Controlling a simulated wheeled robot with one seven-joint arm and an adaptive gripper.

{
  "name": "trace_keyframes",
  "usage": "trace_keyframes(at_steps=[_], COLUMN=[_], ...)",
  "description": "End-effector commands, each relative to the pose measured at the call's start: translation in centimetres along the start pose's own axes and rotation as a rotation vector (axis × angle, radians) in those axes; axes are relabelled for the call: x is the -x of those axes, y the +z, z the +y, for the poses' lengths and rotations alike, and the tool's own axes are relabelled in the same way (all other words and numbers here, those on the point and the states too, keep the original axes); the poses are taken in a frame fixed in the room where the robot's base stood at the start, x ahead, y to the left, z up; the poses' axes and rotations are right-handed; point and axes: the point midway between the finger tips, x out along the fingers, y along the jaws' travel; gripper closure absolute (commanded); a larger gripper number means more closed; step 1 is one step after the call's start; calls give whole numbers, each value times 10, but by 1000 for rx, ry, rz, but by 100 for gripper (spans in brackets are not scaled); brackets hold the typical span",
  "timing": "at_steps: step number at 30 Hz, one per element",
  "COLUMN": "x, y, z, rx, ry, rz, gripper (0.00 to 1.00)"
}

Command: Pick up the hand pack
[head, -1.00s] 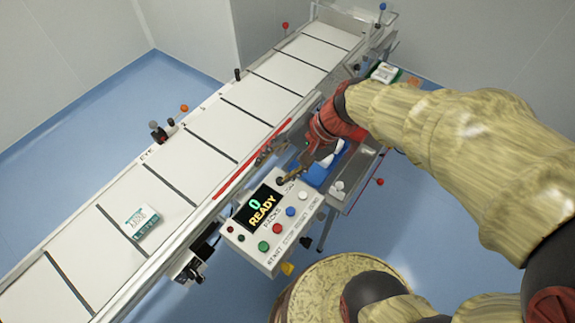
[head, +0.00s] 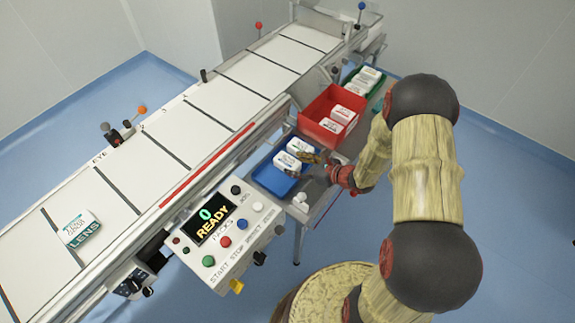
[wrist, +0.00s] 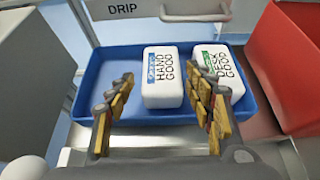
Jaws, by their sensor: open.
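The hand pack (wrist: 162,80) is a white box reading HAND GOOD with a blue label. It sits in the blue tray (wrist: 92,75) in the wrist view. The nearer pack in the tray in the head view (head: 287,162) appears to be the same one. My gripper (wrist: 160,82) is open, its fingers on either side of the hand pack's front part in the wrist view; contact cannot be told. The right finger overlaps a similar desk pack (wrist: 219,66) with a green label, close to the right of the hand pack.
A red bin (head: 318,132) with white packs adjoins the blue tray, with a green tray (head: 376,88) beyond. The conveyor (head: 180,125) runs alongside, carrying a lens pack (head: 82,230). The control panel (head: 238,240) reads 0 READY.

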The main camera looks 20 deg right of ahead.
Motion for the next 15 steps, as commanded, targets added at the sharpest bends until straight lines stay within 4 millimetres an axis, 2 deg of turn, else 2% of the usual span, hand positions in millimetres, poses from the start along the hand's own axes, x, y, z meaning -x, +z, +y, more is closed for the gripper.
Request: trace_keyframes(at_steps=[5,12,15], x=[-16,-49,-54], y=[0,0,1], z=[-1,-3,-3], rx=[2,3,2], ry=[2,2,1], rz=[-1,0,0], gripper=[47,47,47])
